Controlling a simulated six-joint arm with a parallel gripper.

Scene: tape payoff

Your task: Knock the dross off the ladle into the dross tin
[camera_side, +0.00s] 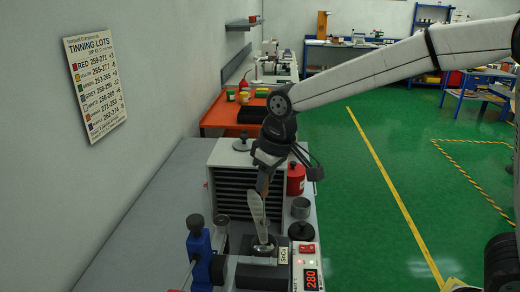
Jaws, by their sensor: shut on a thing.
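My gripper (264,184) points down over the bench and is shut on the ladle (258,212), seen as a pale, narrow upright shape below the jaws. The ladle's lower end reaches a dark round opening at the solder pot (310,259), beside a label reading SnCu. I cannot tell what is on the ladle's bowl. A small open grey tin (300,207), which looks like the dross tin, stands right of the ladle, apart from it.
A red can (295,180) stands behind the grey tin. A dark round-topped item (301,231) sits in front of it. A drawer cabinet (230,182) is behind the ladle. A blue stand (198,250) is at left. The red display (311,279) reads 280.

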